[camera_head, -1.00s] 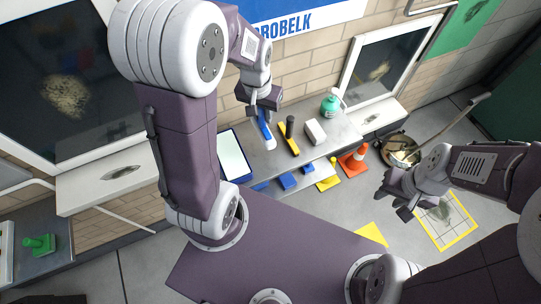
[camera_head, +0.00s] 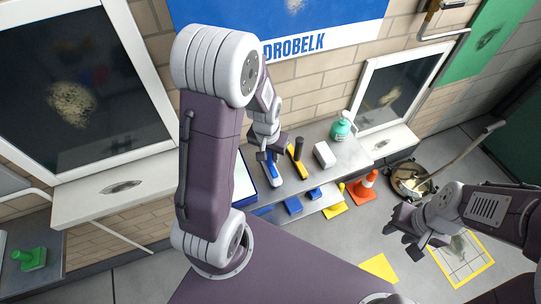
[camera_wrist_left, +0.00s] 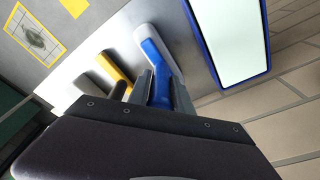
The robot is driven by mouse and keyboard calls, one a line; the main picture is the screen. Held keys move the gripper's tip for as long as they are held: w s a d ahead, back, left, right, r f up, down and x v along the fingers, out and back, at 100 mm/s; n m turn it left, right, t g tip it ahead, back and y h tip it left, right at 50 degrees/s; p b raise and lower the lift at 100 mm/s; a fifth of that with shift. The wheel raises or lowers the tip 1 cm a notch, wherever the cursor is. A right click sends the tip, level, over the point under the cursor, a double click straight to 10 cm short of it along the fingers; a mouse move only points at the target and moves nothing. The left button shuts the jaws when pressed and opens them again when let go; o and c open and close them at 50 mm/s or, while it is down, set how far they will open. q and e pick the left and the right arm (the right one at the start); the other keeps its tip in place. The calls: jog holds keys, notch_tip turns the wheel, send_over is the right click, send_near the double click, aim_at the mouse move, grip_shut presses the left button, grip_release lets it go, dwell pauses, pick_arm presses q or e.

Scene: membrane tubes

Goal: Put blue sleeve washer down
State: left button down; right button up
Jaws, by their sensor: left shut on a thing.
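The blue sleeve washer (camera_head: 273,173), with a blue handle and a pale sleeve, is at the left part of the grey bench (camera_head: 308,183). My left gripper (camera_head: 268,157) is above it and shut on its blue handle. In the left wrist view the blue handle (camera_wrist_left: 154,58) runs between the two fingers, and the pale sleeve (camera_wrist_left: 168,52) extends beside it, over or on the bench top. I cannot tell whether it touches the bench. My right gripper (camera_head: 401,238) hangs over the floor at the right, fingers apart and empty.
A yellow squeegee (camera_head: 297,169) with a dark handle, a white block (camera_head: 324,155) and a green spray bottle (camera_head: 342,129) stand right of the washer. A blue-framed white panel (camera_head: 243,185) lies left.

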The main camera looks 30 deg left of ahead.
pick_arm(q)
jog(key=shift+w+f, duration=0.1)
jog(key=shift+f, duration=0.05)
jog(key=shift+f, duration=0.1)
jog(key=c, duration=1.1)
grip_release()
jog(key=shift+c, duration=0.2)
jog(key=shift+r, duration=0.4)
notch_tip(320, 180, up, 12)
jog(key=s+f+p, duration=0.1)
jog(key=s+p, duration=0.1)
jog(key=s+d+f, duration=0.4)
jog(key=s+d, duration=0.1)
jog(key=s, duration=0.2)
jog(key=shift+f+m+g, duration=0.3)
jog(key=shift+f, duration=0.05)
